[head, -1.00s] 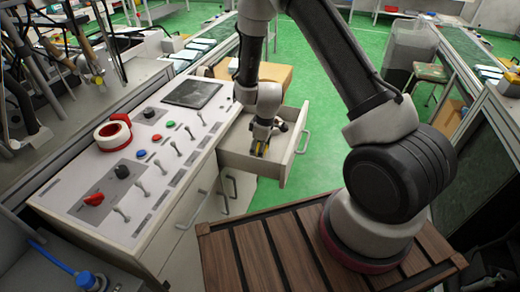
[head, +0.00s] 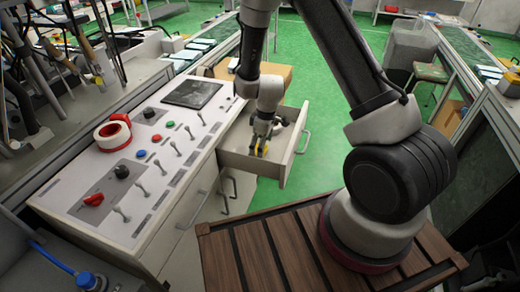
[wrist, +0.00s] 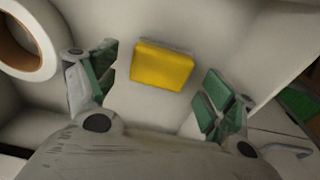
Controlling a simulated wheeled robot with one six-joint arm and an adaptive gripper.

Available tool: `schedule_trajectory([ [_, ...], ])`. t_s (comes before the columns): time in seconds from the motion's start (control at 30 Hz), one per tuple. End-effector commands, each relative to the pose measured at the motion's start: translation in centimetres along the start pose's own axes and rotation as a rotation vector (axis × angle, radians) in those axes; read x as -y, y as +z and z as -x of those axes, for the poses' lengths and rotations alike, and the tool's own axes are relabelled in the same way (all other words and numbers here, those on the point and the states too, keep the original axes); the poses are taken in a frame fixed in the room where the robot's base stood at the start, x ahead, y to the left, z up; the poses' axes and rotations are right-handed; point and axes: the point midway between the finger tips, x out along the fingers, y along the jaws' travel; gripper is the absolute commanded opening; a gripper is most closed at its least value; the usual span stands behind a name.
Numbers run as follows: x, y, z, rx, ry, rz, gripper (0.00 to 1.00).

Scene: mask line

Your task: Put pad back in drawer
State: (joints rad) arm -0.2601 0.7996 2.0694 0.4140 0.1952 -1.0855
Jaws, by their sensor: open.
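The yellow pad (wrist: 162,66) lies in the open drawer (head: 235,163), on the pale drawer floor in the wrist view. In the head view only a bit of yellow (head: 265,148) shows by the fingers. My gripper (head: 260,145) is inside the drawer's outline, pointing down. In the wrist view my gripper (wrist: 160,90) is open, with a green-padded finger on each side of the pad and a visible gap to both. Nothing is held. How high the fingertips are above the floor is hard to tell.
A white roll with a brown core (wrist: 22,42) lies left of the fingers in the wrist view. The drawer's handle (head: 304,139) is at its right front.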

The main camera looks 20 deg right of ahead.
Motion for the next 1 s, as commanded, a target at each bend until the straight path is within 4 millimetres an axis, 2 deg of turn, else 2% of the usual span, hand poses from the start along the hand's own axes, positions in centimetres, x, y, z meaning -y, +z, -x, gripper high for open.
schedule_trajectory([
  [0.1,-0.1,-0.1,3.0,-0.004,0.003,0.001,0.84],
  [0.3,-0.1,0.0,7.2,-0.003,0.003,0.002,0.84],
  [0.47,0.0,0.0,9.1,-0.001,0.001,0.001,0.84],
  [0.67,0.0,0.1,9.8,-0.001,0.001,-0.004,0.84],
  [0.73,-0.1,0.1,11.0,-0.009,0.006,-0.020,0.84],
  [0.77,-0.2,0.2,11.8,-0.013,0.009,-0.032,0.84],
  [0.87,-0.3,0.9,16.2,-0.038,0.028,-0.101,0.84],
  [1.0,0.5,3.7,24.4,-0.081,0.061,-0.251,0.84],
])
